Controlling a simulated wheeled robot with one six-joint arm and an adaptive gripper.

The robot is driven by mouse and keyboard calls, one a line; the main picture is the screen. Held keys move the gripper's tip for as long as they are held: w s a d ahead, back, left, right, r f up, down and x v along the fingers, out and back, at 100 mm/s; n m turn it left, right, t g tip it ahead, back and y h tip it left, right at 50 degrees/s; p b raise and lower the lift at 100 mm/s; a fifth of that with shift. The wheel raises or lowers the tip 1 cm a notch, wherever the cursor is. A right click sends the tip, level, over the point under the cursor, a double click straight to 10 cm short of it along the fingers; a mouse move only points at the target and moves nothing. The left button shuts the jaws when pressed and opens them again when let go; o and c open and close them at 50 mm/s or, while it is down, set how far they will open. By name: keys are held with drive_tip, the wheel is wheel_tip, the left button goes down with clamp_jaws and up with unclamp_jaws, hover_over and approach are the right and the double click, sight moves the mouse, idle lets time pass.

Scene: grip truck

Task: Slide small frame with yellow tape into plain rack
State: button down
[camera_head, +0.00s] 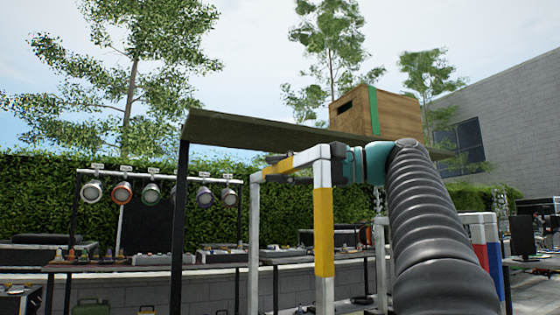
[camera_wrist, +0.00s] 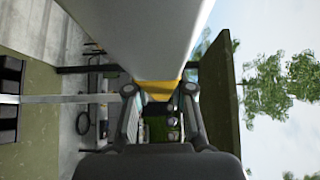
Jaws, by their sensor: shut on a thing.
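The small white frame with yellow tape (camera_head: 323,232) stands upright in front of me in the head view, with tape on a near post and on its top bar. My gripper (camera_head: 284,169) reaches in from the right at the frame's top and is shut on the top bar. In the wrist view the fingers (camera_wrist: 159,98) are on either side of the yellow-taped part (camera_wrist: 158,86), and a pale bar fills the upper middle. I cannot make out a plain rack for certain in either view.
A raised dark board (camera_head: 250,131) on black posts is close behind the frame, with a wooden box (camera_head: 402,110) with a green stripe on it. White posts with red and blue tape (camera_head: 486,250) stand at right. A lamp rack and long tables (camera_head: 150,266) are behind.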

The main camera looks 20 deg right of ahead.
wheel_tip(320, 180, down, 9)
drive_tip(key=b, duration=0.5)
drive_tip(key=shift+f, duration=0.15)
idle(0.7)
drive_tip(key=shift+f, duration=0.25)
idle(0.6)
drive_tip(key=c, duration=0.9)
unclamp_jaws()
drive_tip(key=shift+c, duration=0.2)
drive_tip(key=shift+s+d, duration=0.1)
drive_tip(key=v, duration=1.1)
drive_tip(key=shift+s+d, duration=0.3)
